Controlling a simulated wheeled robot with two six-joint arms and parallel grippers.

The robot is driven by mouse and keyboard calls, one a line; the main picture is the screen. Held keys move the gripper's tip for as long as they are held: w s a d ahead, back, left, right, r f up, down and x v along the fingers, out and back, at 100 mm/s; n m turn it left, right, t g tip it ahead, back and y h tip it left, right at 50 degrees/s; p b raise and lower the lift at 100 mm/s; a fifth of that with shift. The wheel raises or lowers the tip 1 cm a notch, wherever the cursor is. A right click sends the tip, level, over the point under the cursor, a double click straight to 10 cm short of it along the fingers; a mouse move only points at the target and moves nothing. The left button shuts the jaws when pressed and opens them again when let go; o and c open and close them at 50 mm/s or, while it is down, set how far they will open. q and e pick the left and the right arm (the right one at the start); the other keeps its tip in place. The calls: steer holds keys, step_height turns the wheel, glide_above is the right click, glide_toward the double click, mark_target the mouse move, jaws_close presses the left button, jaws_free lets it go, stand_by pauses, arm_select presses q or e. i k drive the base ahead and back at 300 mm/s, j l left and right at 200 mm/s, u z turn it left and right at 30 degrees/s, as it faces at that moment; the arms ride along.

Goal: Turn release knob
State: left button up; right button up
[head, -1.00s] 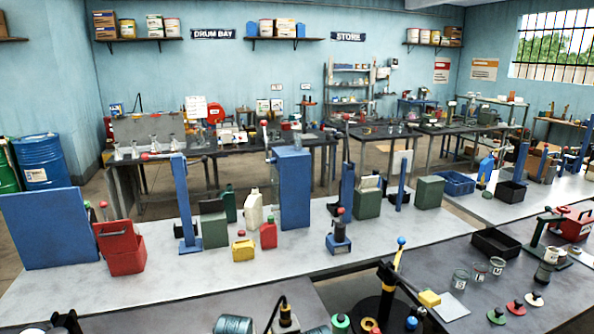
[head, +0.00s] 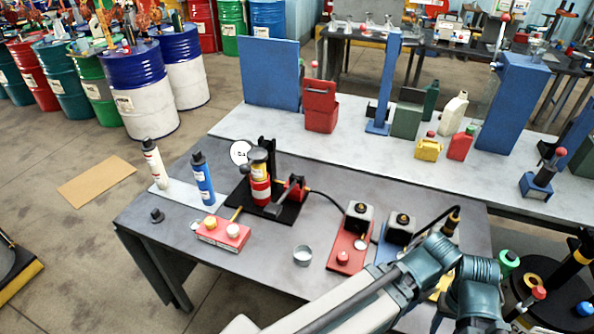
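A black stand (head: 268,150) on the dark table holds an upright red and yellow cylinder (head: 260,180). A red part (head: 296,188) with a grey lever sits beside the cylinder, and a black hose runs right from there. A red plate (head: 345,250) carries a dark box with a yellow-topped knob (head: 360,208) and a round red knob (head: 342,257). A similar box with a yellow-topped knob (head: 402,218) stands to its right. I cannot tell which knob is the release knob. One of my arms crosses the lower right, over the table; no gripper fingers show.
A white and a blue tube (head: 203,178) stand at the table's left. A red block (head: 223,233) and small metal cup (head: 302,256) sit in front. Behind is a light bench (head: 380,155) with cans. Drums (head: 133,90) fill the back left.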

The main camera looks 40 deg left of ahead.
mark_target(233, 230)
steer(key=u, duration=1.7)
steer(key=i+l+u, duration=0.2)
steer(key=u, duration=0.2)
steer(key=i, duration=0.05)
